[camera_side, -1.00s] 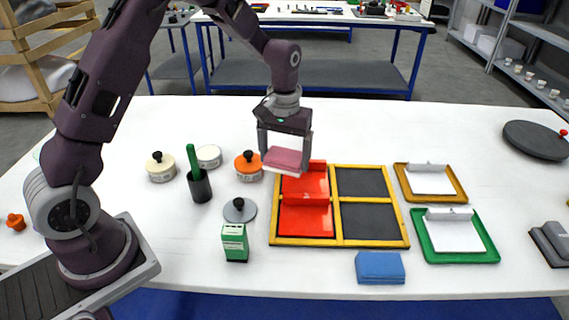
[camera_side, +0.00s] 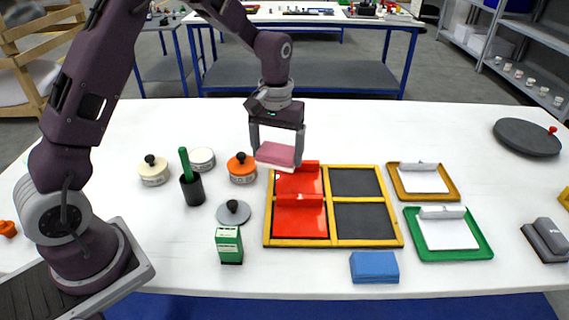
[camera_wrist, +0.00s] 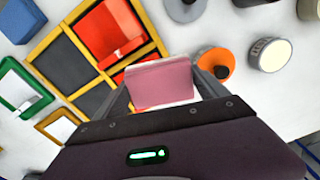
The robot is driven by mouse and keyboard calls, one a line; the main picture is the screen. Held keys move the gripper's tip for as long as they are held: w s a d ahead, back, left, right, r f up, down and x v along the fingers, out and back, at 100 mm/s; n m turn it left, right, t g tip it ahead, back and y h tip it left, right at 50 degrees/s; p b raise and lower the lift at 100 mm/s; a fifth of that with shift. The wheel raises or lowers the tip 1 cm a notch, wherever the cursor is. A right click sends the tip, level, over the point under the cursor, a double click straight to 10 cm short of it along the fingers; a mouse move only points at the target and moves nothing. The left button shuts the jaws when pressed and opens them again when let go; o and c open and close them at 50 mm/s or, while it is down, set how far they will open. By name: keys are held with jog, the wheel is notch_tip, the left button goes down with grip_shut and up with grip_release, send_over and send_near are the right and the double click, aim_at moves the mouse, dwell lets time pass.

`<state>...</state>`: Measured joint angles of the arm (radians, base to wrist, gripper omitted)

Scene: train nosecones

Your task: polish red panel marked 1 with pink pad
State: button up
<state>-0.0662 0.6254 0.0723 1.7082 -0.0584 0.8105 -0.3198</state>
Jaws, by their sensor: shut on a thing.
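My gripper (camera_side: 277,148) is shut on the pink pad (camera_side: 275,154), which has a pale underside. The pad is above the far left corner of the yellow-framed tray (camera_side: 335,243); I cannot tell whether it touches anything. Two red panels fill the tray's left column, the far one (camera_side: 298,183) and the near one (camera_side: 300,222). Each has a raised red ridge. No number is legible on either. In the wrist view the pad (camera_wrist: 160,82) partly hides one red panel, while the other red panel (camera_wrist: 108,32) shows clear beyond it.
An orange-lidded pot (camera_side: 242,170), a grey-lidded disc (camera_side: 233,212) and a dark cup with a green stick (camera_side: 192,188) stand left of the tray. A green box (camera_side: 229,245) and a blue block (camera_side: 374,267) are in front. Yellow (camera_side: 398,183) and green (camera_side: 412,240) clipboards lie right.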

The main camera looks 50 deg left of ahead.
jog(key=shift+f, duration=0.1)
send_over(278, 187)
jog(key=shift+f, duration=2.85)
notch_tip(278, 187, down, 2)
jog(key=shift+w+d+f, duration=0.15)
jog(key=shift+w+d, duration=0.35)
jog(key=shift+w, duration=0.05)
jog(key=shift+c, duration=0.6)
jog(key=shift+w+d, duration=3.2)
jog(key=shift+d, duration=0.05)
jog(key=shift+s+a, duration=3.6)
jog(key=shift+a, duration=0.05)
jog(key=shift+s+a+r, duration=0.15)
jog(key=shift+r, duration=3.95)
